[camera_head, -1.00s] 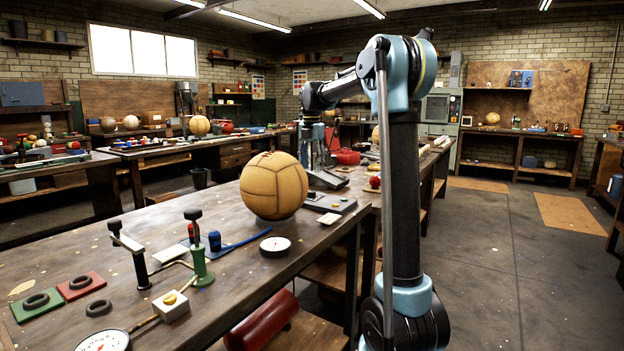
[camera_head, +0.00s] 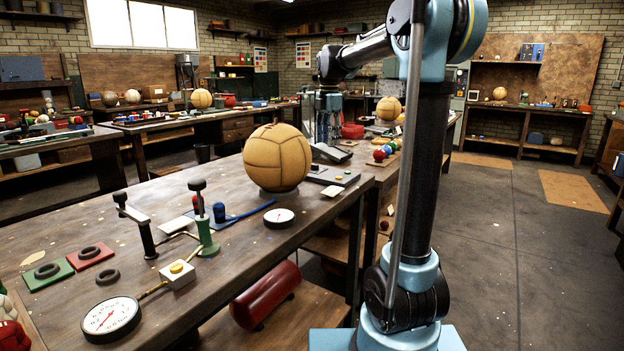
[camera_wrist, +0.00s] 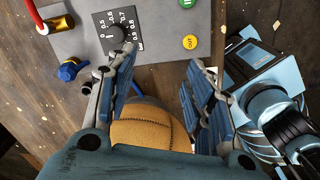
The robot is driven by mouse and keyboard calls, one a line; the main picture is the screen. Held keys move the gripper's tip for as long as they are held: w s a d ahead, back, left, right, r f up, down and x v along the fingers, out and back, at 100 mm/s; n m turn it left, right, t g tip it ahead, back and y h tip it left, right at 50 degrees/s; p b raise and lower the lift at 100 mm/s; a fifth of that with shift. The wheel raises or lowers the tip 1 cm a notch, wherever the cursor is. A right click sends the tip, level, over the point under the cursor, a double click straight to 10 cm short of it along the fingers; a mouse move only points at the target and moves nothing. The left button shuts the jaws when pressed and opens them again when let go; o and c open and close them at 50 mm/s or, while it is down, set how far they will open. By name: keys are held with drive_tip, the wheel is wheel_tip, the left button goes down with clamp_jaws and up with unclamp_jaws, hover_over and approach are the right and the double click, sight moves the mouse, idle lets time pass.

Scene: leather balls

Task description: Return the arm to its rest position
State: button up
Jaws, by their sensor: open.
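My arm (camera_head: 425,170) rises at the right of the head view and bends over toward the bench, with its elbow near the top edge. My gripper (camera_head: 323,115) hangs downward over the bench, beyond the tan leather ball (camera_head: 277,158), and nothing shows held in it. In the wrist view my gripper (camera_wrist: 160,85) has its two blue-padded fingers spread apart. A tan stitched leather ball (camera_wrist: 150,128) shows partly beyond the palm edge between the fingers; the palm hides the rest. I cannot tell whether it touches them.
The long workbench (camera_head: 70,230) holds a pressure gauge (camera_head: 110,318), a green-based pump (camera_head: 206,225) and a small white dial (camera_head: 279,217). A grey control panel (camera_wrist: 75,48) lies near the fingers. A red cylinder (camera_head: 264,295) is on the lower shelf. Open floor (camera_head: 510,250) lies at right.

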drive_tip(key=s+d+f+m, duration=0.2)
drive_tip(key=s+d+m, duration=0.15)
drive_tip(key=s, duration=0.25)
drive_tip(key=s+d+f+m, duration=0.2)
drive_tip(key=s+m, duration=0.2)
drive_tip(key=s, duration=0.2)
drive_tip(key=s+d+f+m+t, duration=0.1)
drive_tip(key=s+d+f+m, duration=0.3)
drive_tip(key=s+f+m, duration=0.4)
drive_tip(key=s+d+f+m, duration=0.3)
drive_tip(key=s+f+m, duration=0.6)
drive_tip(key=s+f, duration=0.5)
drive_tip(key=shift+s+d+f+t, duration=0.35)
drive_tip(key=shift+s+t, duration=0.05)
drive_tip(key=shift+s, duration=0.85)
